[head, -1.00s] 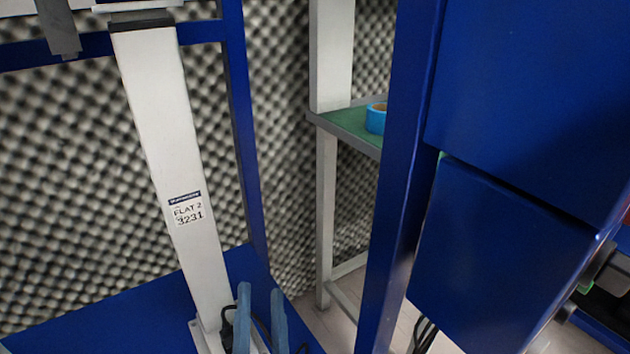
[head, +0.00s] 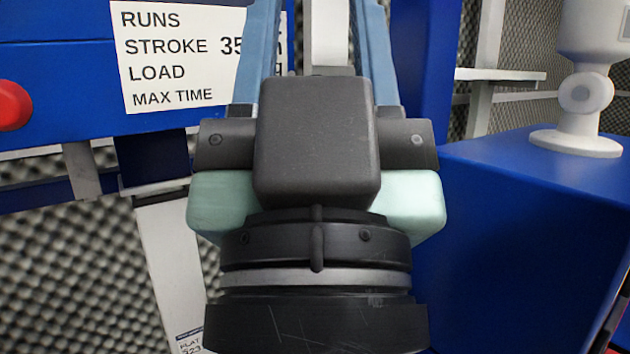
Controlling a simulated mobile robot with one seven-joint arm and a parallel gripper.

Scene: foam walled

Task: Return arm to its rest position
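My gripper (head: 316,38) fills the middle of the head view, seen from behind. Its dark wrist and pale green housing are close to the camera. Its two light blue fingers point up and away and stand well apart. Nothing is seen held between them. Their tips run past the top edge of the picture. A pale post shows in the gap behind them.
A blue frame with a printed label (head: 185,58) stands behind at left, with a red knob (head: 12,105) on it. A blue block (head: 530,230) at right carries a white device (head: 588,90). A pale shelf (head: 500,75) and foam walls lie behind.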

